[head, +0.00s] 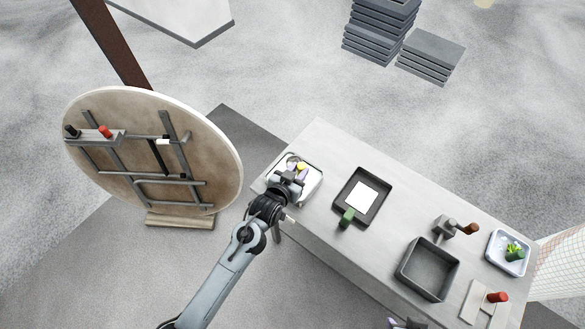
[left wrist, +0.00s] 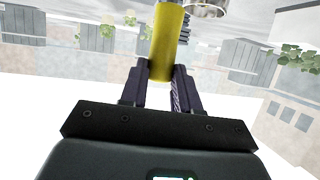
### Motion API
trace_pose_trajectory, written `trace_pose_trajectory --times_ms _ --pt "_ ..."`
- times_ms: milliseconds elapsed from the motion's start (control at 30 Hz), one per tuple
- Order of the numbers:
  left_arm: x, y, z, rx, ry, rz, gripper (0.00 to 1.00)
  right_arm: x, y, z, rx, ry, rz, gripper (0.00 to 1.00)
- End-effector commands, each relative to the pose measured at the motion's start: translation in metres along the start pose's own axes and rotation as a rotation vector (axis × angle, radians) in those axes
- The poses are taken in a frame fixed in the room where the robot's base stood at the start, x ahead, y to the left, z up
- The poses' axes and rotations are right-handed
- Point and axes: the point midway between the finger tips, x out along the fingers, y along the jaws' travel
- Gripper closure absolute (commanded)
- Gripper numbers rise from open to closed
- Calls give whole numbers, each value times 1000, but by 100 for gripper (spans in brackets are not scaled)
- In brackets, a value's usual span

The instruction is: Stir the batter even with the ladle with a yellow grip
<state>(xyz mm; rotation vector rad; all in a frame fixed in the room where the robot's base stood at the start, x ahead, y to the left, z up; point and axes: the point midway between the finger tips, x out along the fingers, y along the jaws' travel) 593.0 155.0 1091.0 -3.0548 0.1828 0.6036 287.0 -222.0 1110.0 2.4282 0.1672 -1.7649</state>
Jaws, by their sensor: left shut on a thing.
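My left gripper (head: 294,174) is over the far left end of the table. It is shut on the ladle's yellow grip (head: 301,167). The yellow grip (left wrist: 166,42) also shows upright between the two fingers in the left wrist view. A round metallic piece (left wrist: 207,9) shows at the top edge there; I cannot tell whether it is the ladle's bowl. A pale container (head: 312,186) lies under the gripper, partly hidden by it. I cannot make out batter inside it. A dark purplish part, seemingly my right gripper (head: 405,323), is cut by the bottom edge.
On the table (head: 322,137) are a dark tray with a white sheet (head: 362,195) and a green-handled item, an empty grey bin (head: 428,268), a brown-handled tool (head: 455,228), a white tray with greens (head: 509,252) and a red-knobbed board (head: 487,303). A round board (head: 150,150) stands left.

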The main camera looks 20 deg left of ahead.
Motion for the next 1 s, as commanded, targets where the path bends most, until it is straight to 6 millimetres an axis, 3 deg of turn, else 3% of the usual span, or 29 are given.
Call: trace_pose_trajectory --times_ms 667,1000 --pt "0 2 -5 2 2 3 100 -10 -4 -4 10 -1 -12 57" --pt "12 1 26 2 2 3 100 10 -3 3 4 -2 -6 57"
